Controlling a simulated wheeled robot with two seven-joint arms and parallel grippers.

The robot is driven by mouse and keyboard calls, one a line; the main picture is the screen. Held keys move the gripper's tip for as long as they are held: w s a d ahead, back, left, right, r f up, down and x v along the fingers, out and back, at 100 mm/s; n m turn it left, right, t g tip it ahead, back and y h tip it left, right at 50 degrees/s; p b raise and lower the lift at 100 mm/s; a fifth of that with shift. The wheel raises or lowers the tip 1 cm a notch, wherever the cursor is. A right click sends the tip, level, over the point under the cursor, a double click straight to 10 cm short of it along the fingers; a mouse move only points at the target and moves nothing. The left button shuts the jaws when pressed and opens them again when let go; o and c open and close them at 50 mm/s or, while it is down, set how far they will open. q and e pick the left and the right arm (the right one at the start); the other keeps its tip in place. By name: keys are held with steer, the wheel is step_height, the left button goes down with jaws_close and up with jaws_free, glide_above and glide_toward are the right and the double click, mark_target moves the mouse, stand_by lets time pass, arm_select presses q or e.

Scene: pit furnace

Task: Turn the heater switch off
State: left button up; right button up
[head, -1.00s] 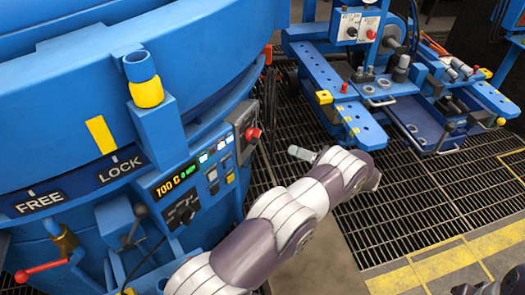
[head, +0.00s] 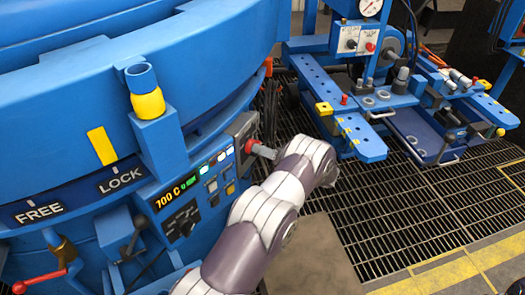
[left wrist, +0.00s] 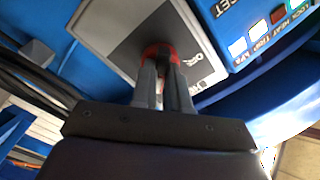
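The heater switch is a red rotary knob (head: 249,146) on a grey plate at the right end of the furnace's control panel. In the left wrist view the red knob (left wrist: 159,50) is at the upper middle on its pale-grey plate (left wrist: 125,43). My left gripper (head: 263,151) reaches it from the right. In the left wrist view the left gripper's fingers (left wrist: 164,80) are close together, with their tips at the knob and red showing between and around them. The fingers hide much of the knob. My right gripper is not identifiable.
The blue panel carries an orange 700 C display (head: 174,193), small lit buttons and a black switch (head: 182,219). A lever with a red handle (head: 38,279) is at lower left. A blue hydraulic bench (head: 335,105) stands at upper right. Grating floor lies between.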

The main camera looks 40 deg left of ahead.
arm_select(q)
jaws_close()
steer(key=n+b, duration=0.6)
steer(key=n, duration=1.3)
steer(key=shift+f+n+b, duration=0.1)
steer(key=shift+n+b, duration=0.2)
steer(key=shift+n, duration=0.1)
stand_by(0.4)
steer(key=o, duration=0.6)
jaws_free()
